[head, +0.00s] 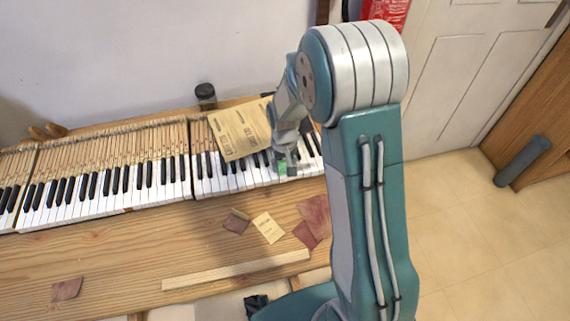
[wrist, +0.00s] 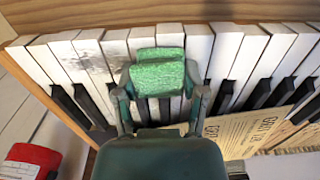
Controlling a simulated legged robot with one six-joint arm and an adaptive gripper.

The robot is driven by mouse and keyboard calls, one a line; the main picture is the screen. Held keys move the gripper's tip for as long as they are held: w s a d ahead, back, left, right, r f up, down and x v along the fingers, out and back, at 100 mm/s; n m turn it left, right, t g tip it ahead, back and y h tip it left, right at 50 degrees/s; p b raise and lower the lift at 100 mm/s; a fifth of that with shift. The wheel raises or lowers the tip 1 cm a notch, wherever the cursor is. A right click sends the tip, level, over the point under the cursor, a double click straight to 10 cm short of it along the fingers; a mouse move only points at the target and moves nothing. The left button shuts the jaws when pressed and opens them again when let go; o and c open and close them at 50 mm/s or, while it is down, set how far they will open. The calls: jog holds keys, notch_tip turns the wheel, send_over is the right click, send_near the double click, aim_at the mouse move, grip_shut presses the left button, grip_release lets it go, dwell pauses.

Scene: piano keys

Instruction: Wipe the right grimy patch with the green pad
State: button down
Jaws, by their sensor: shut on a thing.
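My gripper (head: 291,160) is over the white keys at the right end of the keyboard in the head view. In the wrist view my gripper (wrist: 160,92) is shut on the green pad (wrist: 158,68), one finger on each side. The pad (head: 283,169) also shows below the fingers in the head view. A grey grimy patch (wrist: 112,48) lies on the white keys just left of the pad in the wrist view. The pad covers part of the keys there. Whether it touches them, I cannot tell. The patch is not clear in the head view.
A tan paper sheet (head: 238,130) lies on the keys beside my gripper. A dark jar (head: 206,97) stands behind the keyboard. Sandpaper pieces (head: 314,212), a small card (head: 267,227) and a wooden strip (head: 235,269) lie on the bench in front.

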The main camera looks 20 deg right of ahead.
aim_at(285, 162)
notch_tip(285, 162, up, 2)
jog(key=shift+d+r, duration=0.35)
jog(key=shift+r, duration=0.2)
jog(key=shift+d+r, duration=0.3)
jog(key=shift+r, duration=0.6)
jog(key=shift+a+r, duration=0.3)
jog(key=shift+r, duration=0.4)
jog(key=shift+a+r, duration=0.25)
jog(key=shift+r, duration=0.4)
jog(key=shift+d+r, duration=0.1)
jog(key=shift+d, duration=0.3)
jog(key=shift+a, duration=0.1)
